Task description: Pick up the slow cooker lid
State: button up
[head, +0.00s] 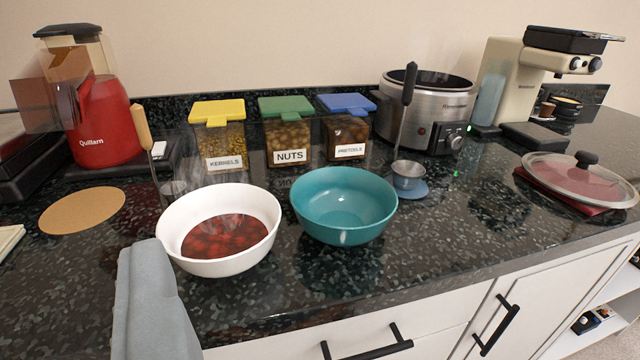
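The slow cooker lid (577,180) is a round clear glass lid with a metal rim and a black knob (586,160). It lies knob up on a dark red cloth or mat (530,181) at the right of the counter, near the front edge. The slow cooker (415,118) is a silver pot with a black control panel, standing uncovered at the back, left of the lid.
A white bowl with red contents (222,262) and a teal bowl (345,220) stand front centre. A ladle (407,160) stands before the cooker. A cream coffee machine (500,80) is behind the lid. Counter between teal bowl and lid is clear.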

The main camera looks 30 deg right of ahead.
aim_at(579, 177)
jog(key=z, duration=1.9)
